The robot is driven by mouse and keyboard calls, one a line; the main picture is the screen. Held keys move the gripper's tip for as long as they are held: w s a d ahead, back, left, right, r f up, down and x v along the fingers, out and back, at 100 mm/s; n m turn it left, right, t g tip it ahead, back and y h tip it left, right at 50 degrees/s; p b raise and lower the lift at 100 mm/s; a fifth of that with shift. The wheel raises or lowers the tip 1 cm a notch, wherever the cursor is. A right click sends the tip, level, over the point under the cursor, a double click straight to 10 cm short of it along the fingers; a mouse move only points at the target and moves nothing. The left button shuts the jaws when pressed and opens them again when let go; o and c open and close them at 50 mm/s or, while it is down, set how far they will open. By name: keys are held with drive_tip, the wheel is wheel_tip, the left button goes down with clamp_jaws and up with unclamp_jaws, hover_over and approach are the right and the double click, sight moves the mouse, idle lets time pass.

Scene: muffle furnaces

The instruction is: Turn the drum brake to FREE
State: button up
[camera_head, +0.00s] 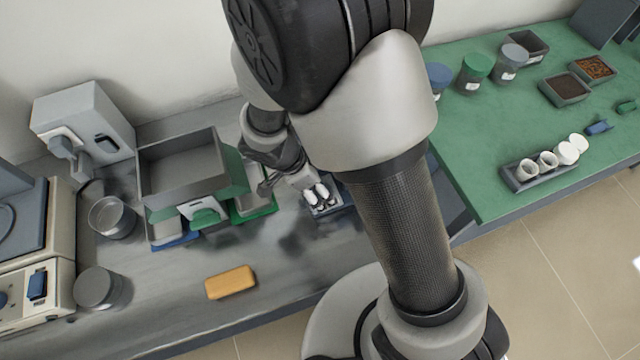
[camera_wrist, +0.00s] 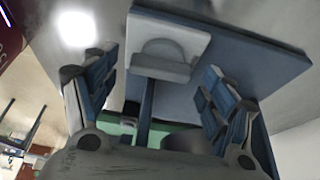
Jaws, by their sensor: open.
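I cannot single out the drum brake or its FREE mark for certain in either view. In the wrist view, a pale plate (camera_wrist: 190,38) with a grey raised bar (camera_wrist: 160,66) sits on a blue-grey panel (camera_wrist: 245,50). My gripper (camera_wrist: 158,82) is open, with one finger on each side below the plate; the bar lies ahead of the gap and I see nothing gripped. In the head view, my gripper (camera_head: 272,172) is small and partly hidden by my arm, just right of a grey open-topped hopper (camera_head: 180,165). Whether it touches anything there cannot be told.
A pale grey machine (camera_head: 95,115) stands at the back left, with round metal pans (camera_head: 112,217) nearby. A small tray with white cups (camera_head: 325,205) lies close to my gripper. A yellow block (camera_head: 230,282) lies in front. The green bench (camera_head: 490,130) holds jars and trays.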

drive_tip(key=shift+f, duration=0.15)
drive_tip(key=c, duration=1)
drive_tip(key=shift+c, duration=0.2)
